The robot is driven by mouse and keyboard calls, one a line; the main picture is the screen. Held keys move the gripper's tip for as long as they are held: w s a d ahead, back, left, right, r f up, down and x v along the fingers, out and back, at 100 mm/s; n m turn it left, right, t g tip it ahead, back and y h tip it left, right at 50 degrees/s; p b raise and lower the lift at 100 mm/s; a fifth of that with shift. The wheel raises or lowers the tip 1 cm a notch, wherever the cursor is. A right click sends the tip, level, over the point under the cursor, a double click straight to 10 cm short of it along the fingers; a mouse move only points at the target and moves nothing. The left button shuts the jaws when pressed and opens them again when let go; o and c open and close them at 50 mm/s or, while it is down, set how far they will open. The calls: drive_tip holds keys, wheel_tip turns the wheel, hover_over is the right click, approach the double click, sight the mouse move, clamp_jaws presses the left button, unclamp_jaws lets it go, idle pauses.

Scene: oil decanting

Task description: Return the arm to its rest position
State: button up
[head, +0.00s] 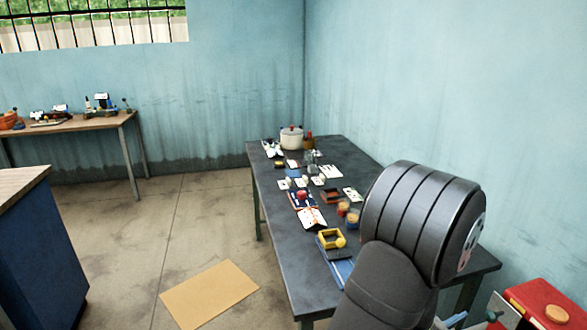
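A dark grey segmented link of my arm rises at the lower right of the head view and covers the near right part of the long dark table (285,225). I cannot make out my gripper in this view. Whether it holds anything does not show. A white pot (291,138) with a lid stands at the far end of the table. Small jars with orange-red contents (352,217) stand near the right edge, just left of my arm.
A yellow open box (330,239) and several cards and small items lie on the table. A red box (545,303) is at the lower right. A blue cabinet (40,250) stands left, a wooden table (70,125) behind. A tan mat (208,293) lies on open floor.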

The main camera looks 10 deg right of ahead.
sight(489, 320)
drive_tip(key=d, duration=0.4)
drive_tip(key=w+d, duration=0.1)
drive_tip(key=d, duration=0.1)
drive_tip(key=shift+a, duration=0.2)
drive_tip(key=shift+a, duration=0.35)
drive_tip(key=s+a, duration=0.3)
drive_tip(key=a, duration=1.3)
drive_tip(key=shift+s, duration=0.1)
